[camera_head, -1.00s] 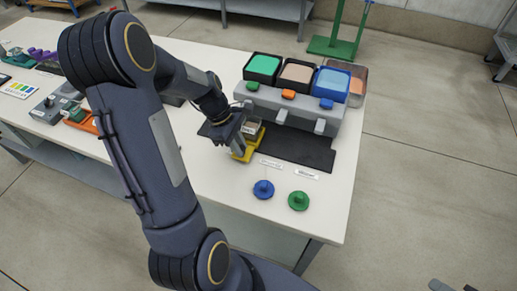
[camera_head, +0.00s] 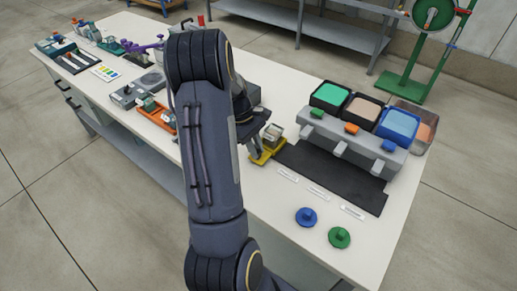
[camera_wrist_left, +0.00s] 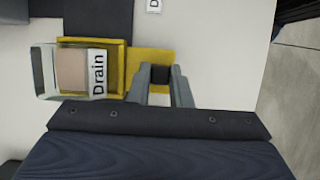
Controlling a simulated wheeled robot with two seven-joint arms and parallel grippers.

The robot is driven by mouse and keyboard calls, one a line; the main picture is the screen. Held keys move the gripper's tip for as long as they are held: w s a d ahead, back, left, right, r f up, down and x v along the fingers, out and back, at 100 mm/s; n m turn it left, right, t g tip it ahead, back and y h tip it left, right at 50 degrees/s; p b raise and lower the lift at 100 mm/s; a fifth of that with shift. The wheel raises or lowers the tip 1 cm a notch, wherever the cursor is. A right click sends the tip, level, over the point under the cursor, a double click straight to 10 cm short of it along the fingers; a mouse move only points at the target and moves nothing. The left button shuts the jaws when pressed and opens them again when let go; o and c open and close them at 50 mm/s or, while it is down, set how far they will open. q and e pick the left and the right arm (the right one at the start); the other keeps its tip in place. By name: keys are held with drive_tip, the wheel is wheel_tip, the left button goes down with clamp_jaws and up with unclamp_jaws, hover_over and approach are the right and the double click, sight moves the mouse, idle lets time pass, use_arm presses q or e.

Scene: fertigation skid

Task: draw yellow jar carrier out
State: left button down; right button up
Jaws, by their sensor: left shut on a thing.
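The yellow jar carrier (camera_head: 262,157) is on the table at the left end of the black mat. It holds a clear square jar (camera_head: 273,133) with pale tan contents. In the left wrist view the yellow carrier (camera_wrist_left: 137,62) shows its jar (camera_wrist_left: 45,72) with a white "Drain" label. My left gripper (camera_wrist_left: 161,82) is shut on the carrier's dark grip, one finger on each side. In the head view my left arm partly hides that gripper (camera_head: 257,137). My right gripper is not in view.
The black mat (camera_head: 330,178) lies before a grey dispenser block (camera_head: 352,140) with green, tan and blue bins. A blue knob (camera_head: 306,217) and a green knob (camera_head: 339,237) are near the front edge. An orange tray (camera_head: 158,115) is on the left.

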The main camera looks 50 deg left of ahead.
use_arm(q)
drive_tip(key=shift+a, duration=0.25)
drive_tip(key=c, duration=1.3)
unclamp_jaws()
drive_tip(key=shift+s, duration=0.1)
drive_tip(key=shift+v, duration=3.95)
drive_tip(key=shift+d, duration=0.1)
